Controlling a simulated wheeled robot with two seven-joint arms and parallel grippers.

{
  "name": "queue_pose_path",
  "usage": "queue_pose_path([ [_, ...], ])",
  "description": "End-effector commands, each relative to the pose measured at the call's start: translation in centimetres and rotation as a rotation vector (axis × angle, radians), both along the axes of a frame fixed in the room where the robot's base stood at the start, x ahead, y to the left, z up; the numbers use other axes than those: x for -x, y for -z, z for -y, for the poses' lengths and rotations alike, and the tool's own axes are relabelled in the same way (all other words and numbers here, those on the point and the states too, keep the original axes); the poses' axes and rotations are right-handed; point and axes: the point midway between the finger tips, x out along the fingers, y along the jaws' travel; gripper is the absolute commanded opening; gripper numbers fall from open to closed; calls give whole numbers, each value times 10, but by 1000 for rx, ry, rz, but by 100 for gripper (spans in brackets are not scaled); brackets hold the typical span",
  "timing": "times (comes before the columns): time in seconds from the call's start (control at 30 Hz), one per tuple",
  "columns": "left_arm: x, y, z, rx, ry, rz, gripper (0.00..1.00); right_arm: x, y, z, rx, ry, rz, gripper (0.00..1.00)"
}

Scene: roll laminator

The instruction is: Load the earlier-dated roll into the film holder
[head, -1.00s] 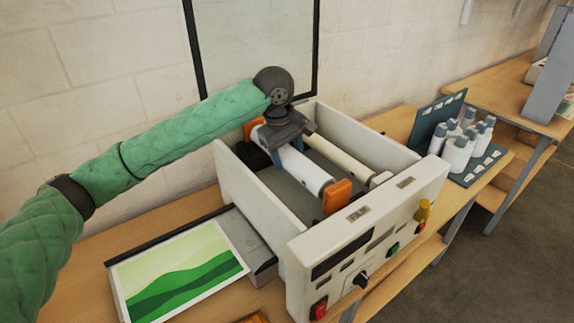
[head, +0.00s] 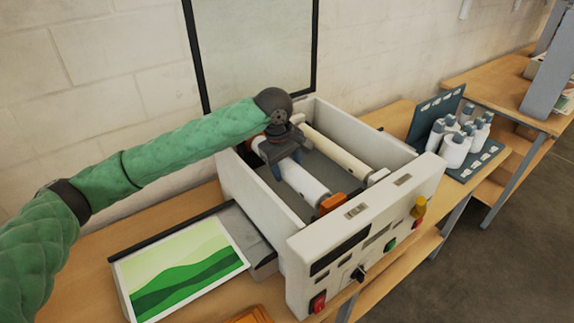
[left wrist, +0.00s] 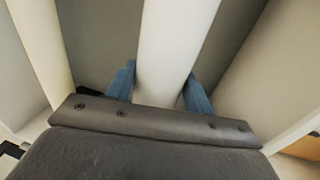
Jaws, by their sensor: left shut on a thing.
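A white film roll (head: 306,184) lies lengthwise in the left part of the open laminator (head: 240,196). Orange end pieces (head: 332,203) show at its near and far ends; I cannot tell whether it is seated in the holder. My left gripper (head: 284,170) is shut on this roll, one finger on each side; the left wrist view also shows the roll (left wrist: 170,45) between the blue fingertips (left wrist: 160,88). A second, cream-white roll (head: 335,150) lies parallel on the right inside the machine. No date is readable. My right gripper is not in view.
The laminator's front panel (head: 375,235) has knobs and buttons. A green landscape print (head: 180,270) lies on the tray at left. Several white bottles (head: 458,145) stand on a dark rack at right. The machine's walls surround the gripper closely.

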Motion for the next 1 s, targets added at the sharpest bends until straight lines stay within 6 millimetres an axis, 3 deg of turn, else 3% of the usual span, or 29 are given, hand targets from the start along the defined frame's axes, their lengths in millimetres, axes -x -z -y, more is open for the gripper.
queue_pose_path([
  [0.3,0,3,0,1,0,1,4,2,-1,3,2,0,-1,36],
  [0.33,0,5,0,0,-1,0,54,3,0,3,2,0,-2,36],
  [0.43,0,5,0,0,0,0,74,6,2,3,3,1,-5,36],
  [0.83,0,2,0,0,0,1,74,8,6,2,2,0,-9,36],
  [1.0,1,-14,-2,2,0,3,74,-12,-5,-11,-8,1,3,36],
])
